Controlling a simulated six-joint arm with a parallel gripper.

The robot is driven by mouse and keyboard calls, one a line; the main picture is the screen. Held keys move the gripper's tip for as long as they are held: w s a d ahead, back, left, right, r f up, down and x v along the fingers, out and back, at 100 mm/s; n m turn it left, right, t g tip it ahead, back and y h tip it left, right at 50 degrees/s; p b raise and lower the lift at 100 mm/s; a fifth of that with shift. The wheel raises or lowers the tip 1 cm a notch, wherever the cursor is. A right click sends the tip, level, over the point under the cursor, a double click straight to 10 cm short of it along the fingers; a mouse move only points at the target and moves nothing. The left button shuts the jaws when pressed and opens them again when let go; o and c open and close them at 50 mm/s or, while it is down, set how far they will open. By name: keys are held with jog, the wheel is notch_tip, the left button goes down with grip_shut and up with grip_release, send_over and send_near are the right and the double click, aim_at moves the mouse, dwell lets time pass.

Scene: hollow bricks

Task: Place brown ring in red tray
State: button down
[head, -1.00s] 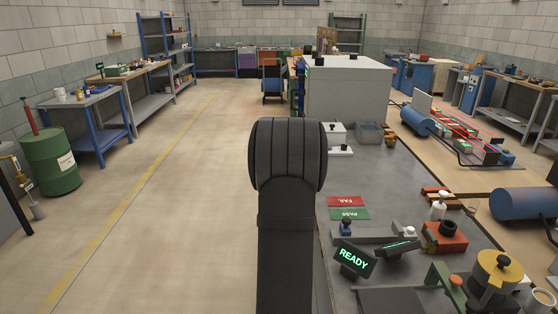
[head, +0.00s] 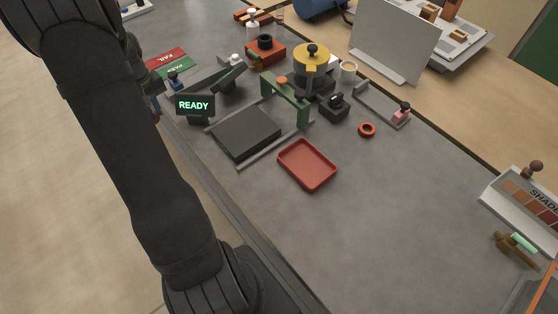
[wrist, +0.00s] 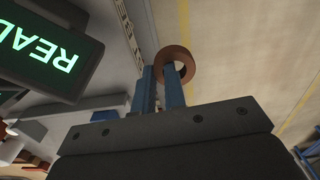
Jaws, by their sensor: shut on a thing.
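My gripper (wrist: 160,74) shows in the wrist view with two blue fingers. It is shut on the brown ring (wrist: 176,49), with one finger passing through the ring's hole. In the head view my arm hides most of the gripper, at the left edge of the bench. The red tray (head: 307,165) is a shallow rectangle with rounded corners, lying empty on the grey bench to the right of my gripper. It is not seen in the wrist view.
The bench in front of the tray is clear.

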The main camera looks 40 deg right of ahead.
jog(key=s+d+r, duration=0.1)
jog(key=d+r, duration=0.4)
jog(key=r, duration=0.4)
jog(key=s+d+r, duration=0.1)
jog(key=d+r, duration=0.4)
jog(key=r, duration=0.3)
jog(key=s+d+r+m, duration=0.2)
jog(key=s+d+r, duration=0.6)
jog(key=s+d, duration=0.15)
jog(key=s+d+f+m, duration=0.2)
jog(key=s+m, duration=0.1)
jog(key=s, duration=0.4)
jog(key=s+d+f+m, duration=0.3)
jog(key=s, duration=0.5)
jog(key=s+d+f+m, duration=0.2)
jog(key=s, duration=0.5)
jog(key=s+a+f+m, duration=0.3)
jog(key=s+f+m, duration=0.15)
jog(key=s, duration=0.55)
jog(key=s+a+f+m, duration=0.2)
jog(key=s+f+m, duration=0.25)
jog(key=s, duration=0.55)
jog(key=m, duration=0.1)
send_over(310, 170)
notch_tip(310, 170, down, 6)
jog(key=shift+f, duration=2.3)
jog(key=shift+f, duration=0.1)
